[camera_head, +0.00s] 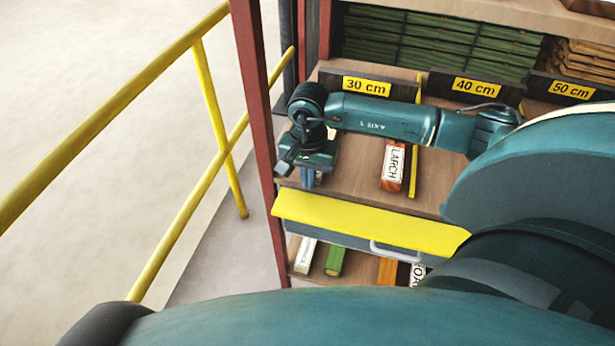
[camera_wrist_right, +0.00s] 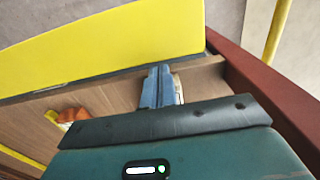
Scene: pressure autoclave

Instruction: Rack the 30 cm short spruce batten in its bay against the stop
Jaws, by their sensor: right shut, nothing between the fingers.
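My right gripper (camera_head: 309,178) points down at the left end of the 30 cm bay, by the shelf's front edge and red post. Its blue fingers (camera_wrist_right: 158,88) are shut and empty. A narrow pale piece (camera_wrist_right: 178,90) shows right beside them in the wrist view; I cannot tell what it is. The 30 cm sign (camera_head: 366,86) marks the bay on the wooden shelf (camera_head: 352,170). No batten is readable as spruce. A white-ended batten (camera_head: 306,255) lies on the lower level, its label unreadable here. My left gripper is out of view.
A batten labelled LARCH (camera_head: 393,165) lies beside a yellow divider (camera_head: 414,165). A yellow panel (camera_head: 365,222) runs along the shelf front, above a drawer handle (camera_head: 395,253). A red post (camera_head: 256,100) and yellow railing (camera_head: 115,103) stand left. Bays marked 40 cm and 50 cm are right.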

